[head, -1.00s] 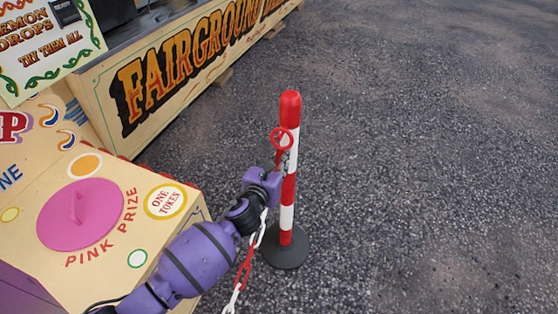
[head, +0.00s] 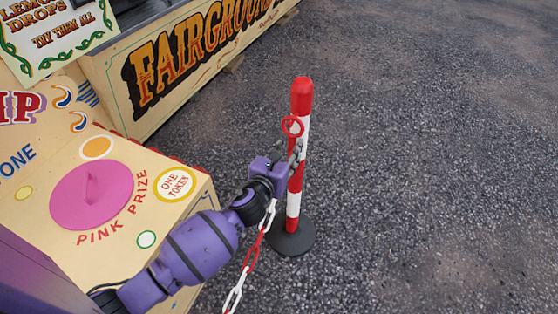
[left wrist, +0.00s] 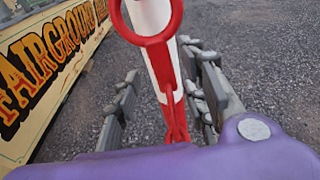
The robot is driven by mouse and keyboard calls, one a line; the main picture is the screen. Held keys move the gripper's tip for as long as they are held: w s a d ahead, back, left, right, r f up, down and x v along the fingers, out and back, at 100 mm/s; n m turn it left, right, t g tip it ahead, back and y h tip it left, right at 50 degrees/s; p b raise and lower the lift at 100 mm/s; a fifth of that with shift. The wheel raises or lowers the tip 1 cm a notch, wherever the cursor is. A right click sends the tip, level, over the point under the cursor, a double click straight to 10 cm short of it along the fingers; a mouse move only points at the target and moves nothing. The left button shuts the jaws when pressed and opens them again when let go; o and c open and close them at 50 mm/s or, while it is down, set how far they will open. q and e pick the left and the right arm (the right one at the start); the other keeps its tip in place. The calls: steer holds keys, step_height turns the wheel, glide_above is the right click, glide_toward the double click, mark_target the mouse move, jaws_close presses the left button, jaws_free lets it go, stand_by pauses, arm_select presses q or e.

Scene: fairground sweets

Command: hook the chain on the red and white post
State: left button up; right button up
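The red and white post (head: 293,205) stands upright on a dark round base (head: 291,240). A red ring (head: 293,135) shows high on the post's left side. In the left wrist view the ring (left wrist: 150,42) crosses in front of the post, with red links hanging below it. The red and white chain (head: 252,252) runs from under my left gripper (head: 295,153) down to the bottom edge. The gripper is beside the post, below the ring. In the wrist view its fingers are apart, with gaps beside the red links. How the ring meets the post is unclear. My right gripper is out of view.
A cream stall box (head: 60,240) with a pink disc (head: 92,195) stands at the left, close to my left arm. The long painted fairground stall (head: 120,105) runs behind it. Open gravel (head: 440,180) lies right of the post.

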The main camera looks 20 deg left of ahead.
arm_select(q)
steer(key=s+r, duration=0.2)
steer(key=s, duration=0.8)
steer(key=shift+a, duration=0.15)
